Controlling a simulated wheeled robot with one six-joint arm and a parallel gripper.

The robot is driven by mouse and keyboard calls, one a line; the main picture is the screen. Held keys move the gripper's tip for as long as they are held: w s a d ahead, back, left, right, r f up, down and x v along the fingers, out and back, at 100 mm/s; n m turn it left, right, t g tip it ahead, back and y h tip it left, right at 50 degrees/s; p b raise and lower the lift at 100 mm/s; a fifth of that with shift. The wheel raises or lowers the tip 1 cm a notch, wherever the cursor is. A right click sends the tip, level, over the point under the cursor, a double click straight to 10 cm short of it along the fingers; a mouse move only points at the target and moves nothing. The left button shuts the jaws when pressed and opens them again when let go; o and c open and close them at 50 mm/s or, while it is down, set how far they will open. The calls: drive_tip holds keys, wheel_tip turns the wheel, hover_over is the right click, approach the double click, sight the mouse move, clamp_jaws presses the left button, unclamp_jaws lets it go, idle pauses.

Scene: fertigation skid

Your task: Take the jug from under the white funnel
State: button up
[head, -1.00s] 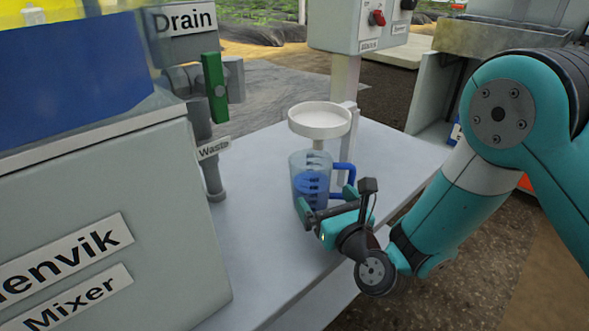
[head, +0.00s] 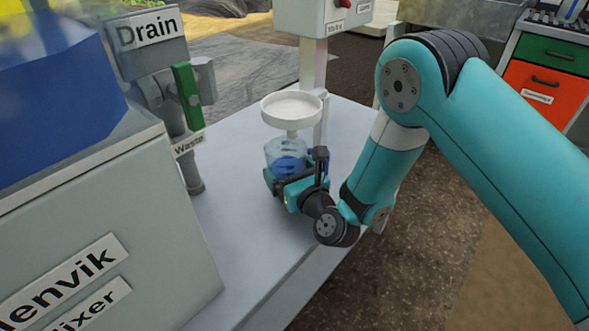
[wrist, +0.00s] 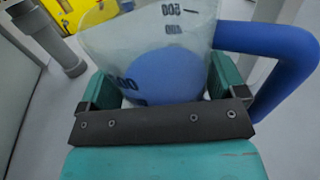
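The jug (head: 285,158) is clear with blue inside and stands upright on the grey table, under the white funnel (head: 291,107). In the wrist view the jug (wrist: 160,35) shows scale marks, blue in its lower part, and a blue handle (wrist: 275,50) on the right. My gripper (head: 283,182) is at the jug's near side, low down. In the wrist view its fingers (wrist: 165,85) are wide apart with the jug between them; I see no clear squeeze, and any touching is hard to judge. The gripper hides the jug's base in the head view.
The funnel sits close above the jug on a stand beside a post (head: 318,100). The Drain valve (head: 187,97) with its green handle and the Waste pipe (head: 193,170) are to the left. The mixer cabinet (head: 100,210) fills the lower left. The table's front part (head: 240,250) is clear.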

drive_tip(key=c, duration=0.3)
drive_tip(key=shift+r, duration=0.2)
